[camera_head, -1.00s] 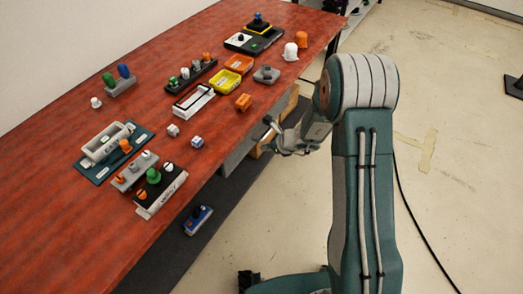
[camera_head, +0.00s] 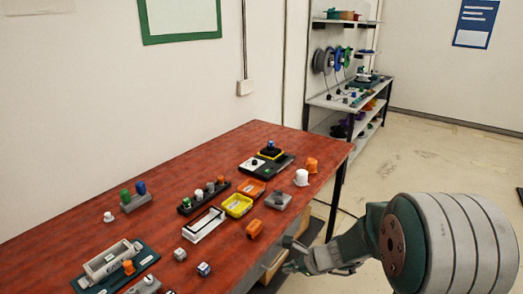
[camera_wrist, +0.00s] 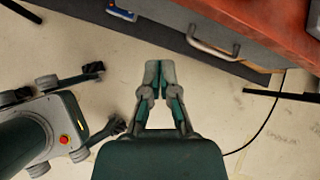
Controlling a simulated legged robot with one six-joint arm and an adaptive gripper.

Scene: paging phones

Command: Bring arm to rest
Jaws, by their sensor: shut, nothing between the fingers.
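My gripper (camera_head: 290,267) is off the front edge of the red-brown table (camera_head: 165,185), beside it on the right and apart from it. In the wrist view my gripper (camera_wrist: 159,72) points toward the table's drawer front, over the pale floor. Its two fingertips meet and hold nothing. My arm is folded, with its large round joint at the lower right of the head view.
The table bears switch boxes, yellow and orange trays (camera_head: 238,205), a white cap (camera_head: 302,177) and an orange cap (camera_head: 311,165). A drawer handle (camera_wrist: 212,47) shows in the wrist view. A shelf unit (camera_head: 350,104) stands at the back.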

